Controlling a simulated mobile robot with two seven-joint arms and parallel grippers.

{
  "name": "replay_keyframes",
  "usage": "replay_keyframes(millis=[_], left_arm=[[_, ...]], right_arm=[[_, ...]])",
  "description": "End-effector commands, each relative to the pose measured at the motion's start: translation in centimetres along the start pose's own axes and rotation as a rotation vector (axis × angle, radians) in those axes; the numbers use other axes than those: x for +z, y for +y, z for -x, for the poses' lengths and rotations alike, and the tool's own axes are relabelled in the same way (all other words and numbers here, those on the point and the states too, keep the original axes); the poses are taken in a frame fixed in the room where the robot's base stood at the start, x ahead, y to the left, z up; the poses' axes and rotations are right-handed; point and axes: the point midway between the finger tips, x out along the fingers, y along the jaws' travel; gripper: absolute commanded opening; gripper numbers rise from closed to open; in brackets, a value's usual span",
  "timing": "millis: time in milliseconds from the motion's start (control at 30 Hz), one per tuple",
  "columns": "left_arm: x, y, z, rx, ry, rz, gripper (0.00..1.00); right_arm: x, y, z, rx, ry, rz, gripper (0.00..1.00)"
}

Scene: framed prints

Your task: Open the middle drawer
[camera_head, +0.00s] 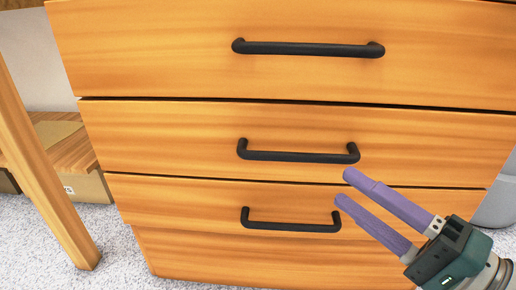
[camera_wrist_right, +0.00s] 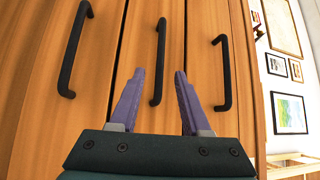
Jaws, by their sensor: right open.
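The middle drawer (camera_head: 190,140) is a wooden front with a black bar handle (camera_head: 300,156); it looks shut. My right gripper (camera_head: 342,187) comes in from the lower right, open and empty, with two purple fingers. In the head view its fingertips lie just below the right end of the middle handle. In the right wrist view the middle handle (camera_wrist_right: 160,65) stands upright in the picture between the spread fingers (camera_wrist_right: 158,78), apparently beyond their tips. The exact gap cannot be told. My left gripper is not in view.
Another drawer with a longer black handle (camera_head: 308,49) is above, and one with a handle (camera_head: 291,226) is below; both look shut. A wooden leg (camera_head: 45,175) and a box (camera_head: 88,188) stand left. Framed prints (camera_wrist_right: 290,114) hang on a wall. Carpet (camera_head: 95,240) shows lower left.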

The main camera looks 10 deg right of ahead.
Motion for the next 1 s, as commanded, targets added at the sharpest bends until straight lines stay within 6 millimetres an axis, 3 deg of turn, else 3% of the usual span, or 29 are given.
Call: replay_keyframes(millis=[533,700,933,1000], left_arm=[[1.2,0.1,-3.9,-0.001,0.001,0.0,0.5],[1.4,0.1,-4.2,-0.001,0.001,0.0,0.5],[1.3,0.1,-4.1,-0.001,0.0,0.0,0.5],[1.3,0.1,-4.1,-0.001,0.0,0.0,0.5]], right_arm=[[0.1,0.1,-8.6,-0.006,0.001,-0.001,0.47],[0.0,0.0,-9.7,-0.002,0.0,0.0,0.47],[0.0,-0.1,-9.8,0.0,0.0,-0.001,0.47],[0.0,-0.1,-9.8,-0.001,0.0,-0.001,0.42]])
